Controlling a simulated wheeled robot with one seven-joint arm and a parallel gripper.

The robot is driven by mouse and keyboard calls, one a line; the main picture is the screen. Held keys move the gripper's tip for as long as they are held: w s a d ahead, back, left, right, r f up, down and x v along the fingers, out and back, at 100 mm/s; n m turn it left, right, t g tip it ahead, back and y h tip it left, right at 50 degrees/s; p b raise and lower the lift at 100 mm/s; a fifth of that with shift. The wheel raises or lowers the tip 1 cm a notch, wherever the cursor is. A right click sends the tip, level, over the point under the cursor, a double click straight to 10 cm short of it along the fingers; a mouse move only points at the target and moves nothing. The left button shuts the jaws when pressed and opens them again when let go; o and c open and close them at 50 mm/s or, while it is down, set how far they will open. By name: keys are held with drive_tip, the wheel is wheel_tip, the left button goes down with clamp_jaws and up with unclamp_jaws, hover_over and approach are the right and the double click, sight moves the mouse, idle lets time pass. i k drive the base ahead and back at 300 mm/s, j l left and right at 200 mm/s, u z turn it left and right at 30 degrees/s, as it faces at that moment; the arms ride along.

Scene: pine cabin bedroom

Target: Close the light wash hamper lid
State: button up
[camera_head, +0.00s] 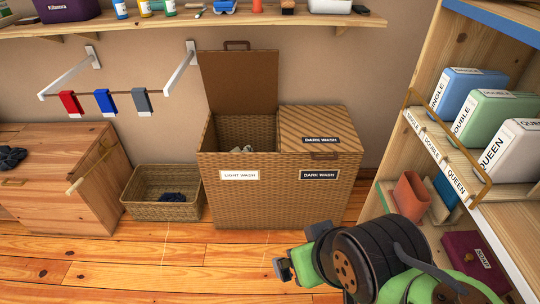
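A wicker hamper (255,200) stands against the wall with two compartments. Its left compartment bears a LIGHT WASH label (239,175) and is open, with some pale laundry (242,149) inside. The light wash lid (240,82) stands upright at the back edge, its handle (236,44) at the top. The dark wash lid (320,124) on the right lies shut. My gripper (285,268) is low in front of the hamper, near its right side and apart from it. Its fingers are small and turned partly away, so I cannot tell whether they are open.
A low wicker basket (163,194) with dark cloth stands left of the hamper, beside a wooden chest (60,180). A bookcase with labelled linen boxes (484,115) is close on the right. A wall shelf (200,22) runs above the lid. Floor in front is clear.

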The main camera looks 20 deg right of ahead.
sight(235, 82)
drive_tip(key=i+j+u, duration=0.1)
drive_tip(key=i+u, duration=0.15)
drive_tip(key=i, duration=1.65)
